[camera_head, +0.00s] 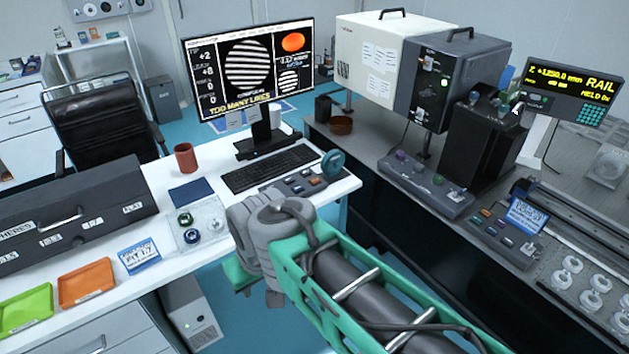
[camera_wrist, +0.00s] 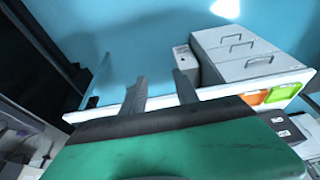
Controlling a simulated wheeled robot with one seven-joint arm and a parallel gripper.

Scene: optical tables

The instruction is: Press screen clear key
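The monitor (camera_head: 250,72) stands on the white desk, showing striped discs, an orange patch and the words "TOO MANY LINES". A black keyboard (camera_head: 270,169) lies before it. A dark key box (camera_head: 299,184) with several coloured keys, one orange, sits in front of the keyboard. I cannot read which key is screen clear. In the head view my arm's wrist is near the desk's front edge, just below the key box, and my fingers are hidden. In the wrist view my gripper (camera_wrist: 160,79) has two grey fingers spread apart with nothing between them, toward the desk edge and floor.
A brown mug (camera_head: 186,157), a teal ring-shaped object (camera_head: 333,163) and a square plate with round parts (camera_head: 203,224) are near the keys. A black case (camera_head: 75,213) and orange tray (camera_head: 86,283) are left. A second bench with instruments stands right.

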